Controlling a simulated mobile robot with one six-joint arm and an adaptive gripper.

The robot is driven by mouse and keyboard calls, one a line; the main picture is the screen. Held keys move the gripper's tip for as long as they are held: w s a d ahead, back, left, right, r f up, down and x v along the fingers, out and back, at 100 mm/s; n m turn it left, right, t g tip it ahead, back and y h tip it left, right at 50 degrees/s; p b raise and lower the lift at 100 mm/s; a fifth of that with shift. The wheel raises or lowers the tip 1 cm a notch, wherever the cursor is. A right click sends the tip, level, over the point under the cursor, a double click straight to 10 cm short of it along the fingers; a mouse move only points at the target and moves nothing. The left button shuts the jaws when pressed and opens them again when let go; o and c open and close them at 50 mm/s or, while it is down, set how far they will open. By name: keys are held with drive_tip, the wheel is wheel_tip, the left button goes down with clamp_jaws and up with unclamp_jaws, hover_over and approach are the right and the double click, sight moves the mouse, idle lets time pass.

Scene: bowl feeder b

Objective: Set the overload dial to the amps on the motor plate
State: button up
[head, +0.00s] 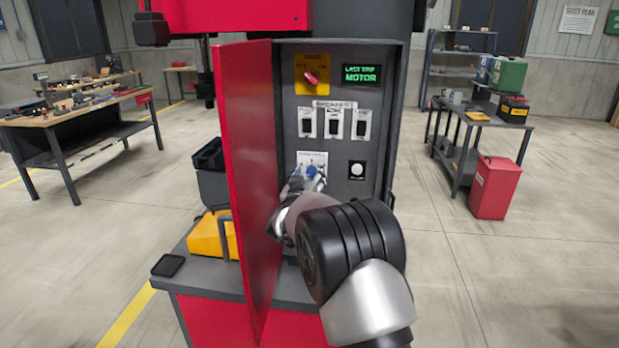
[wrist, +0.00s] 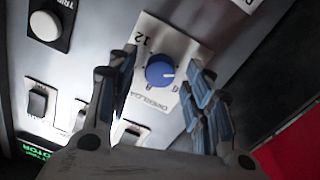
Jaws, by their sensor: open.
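The overload dial (wrist: 160,71) is a round blue knob on a white label plate (wrist: 146,30) in the wrist view. A small light pointer mark shows on the knob's right side. The plate reads 12 at the upper left; the other numbers are partly hidden or unclear. My gripper (wrist: 162,60) is open, with one finger on each side of the knob. Whether the fingers touch it I cannot tell. I cannot make out a motor plate with amps.
The cabinet's red door (head: 248,180) stands open just left of my arm. Above the dial are several black rocker switches (head: 333,123), a red rotary switch (head: 311,77) and a green display (head: 361,75) reading "LAST TRIP MOTOR". A white trip button (head: 357,170) sits right of the dial.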

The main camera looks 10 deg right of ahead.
drive_tip(key=c, duration=1)
drive_tip(key=shift+c, duration=0.2)
drive_tip(key=shift+m, duration=0.3)
drive_tip(key=m, duration=1)
drive_tip(key=shift+m+y, duration=0.3)
drive_tip(key=shift+m, duration=0.1)
drive_tip(key=o, duration=1)
